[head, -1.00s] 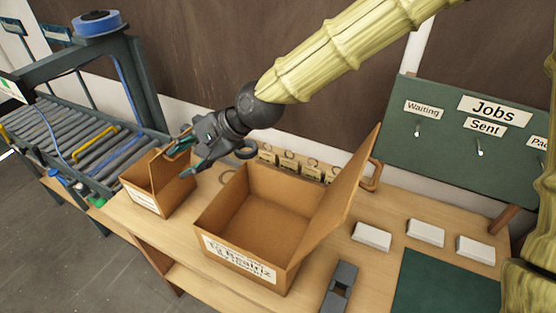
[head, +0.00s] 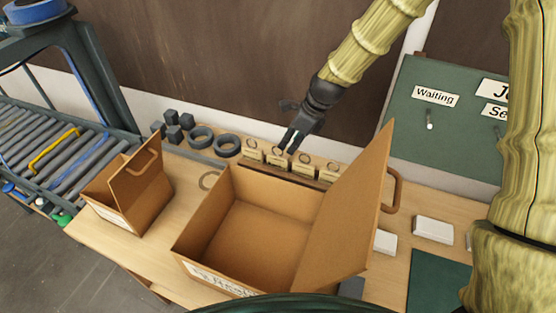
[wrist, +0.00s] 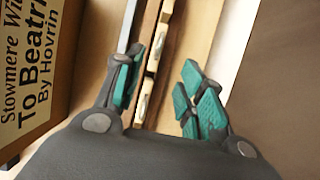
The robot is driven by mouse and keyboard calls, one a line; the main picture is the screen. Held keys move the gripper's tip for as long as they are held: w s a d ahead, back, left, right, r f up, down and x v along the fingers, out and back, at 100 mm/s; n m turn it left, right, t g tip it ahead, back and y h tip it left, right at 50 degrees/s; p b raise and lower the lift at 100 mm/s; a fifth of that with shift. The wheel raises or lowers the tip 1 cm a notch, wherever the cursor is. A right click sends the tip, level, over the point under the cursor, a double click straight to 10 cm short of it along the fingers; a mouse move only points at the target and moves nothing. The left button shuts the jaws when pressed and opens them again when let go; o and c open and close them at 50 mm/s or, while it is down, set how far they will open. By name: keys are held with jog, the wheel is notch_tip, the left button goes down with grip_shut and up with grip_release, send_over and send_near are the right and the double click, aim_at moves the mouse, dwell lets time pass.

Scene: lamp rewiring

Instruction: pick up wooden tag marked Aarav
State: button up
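Several wooden tags with rings stand in a row on a rack behind the open box in the head view, from the leftmost tag (head: 253,153) to the rightmost tag (head: 328,173). Their names are too small to read, so I cannot tell which is Aarav's. My gripper (head: 289,141) is at the row, over the second tag from the left (head: 277,157). In the wrist view my gripper (wrist: 165,90) is open, with teal pads apart and nothing held. Tags seen edge-on (wrist: 154,50) run between and ahead of the fingers, nearer the left finger.
The large open cardboard box (head: 215,215) stands in front of the tags, its lid (head: 350,215) raised on the right. A smaller box (head: 100,190) is at left. Dark rings (head: 228,146) and blocks lie left of the tags. A wall rises close behind the row.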

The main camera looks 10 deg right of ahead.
aim_at(278, 155)
jog(key=shift+w+a+f+p, duration=0.2)
jog(key=shift+a+f, duration=0.2)
jog(key=shift+f, duration=0.2)
jog(key=shift+w+a+f+p, duration=0.2)
jog(key=shift+a+f, duration=0.2)
jog(key=shift+f, duration=0.2)
jog(key=shift+w+a+f, duration=0.1)
jog(key=shift+a+f, duration=0.05)
jog(key=shift+f, duration=0.4)
jog(key=shift+a+p+x, duration=0.2)
jog(key=shift+p+x, duration=1)
jog(key=shift+x, duration=0.35)
jog(key=shift+p+x, duration=0.3)
jog(key=shift+x, duration=0.7)
grip_shut()
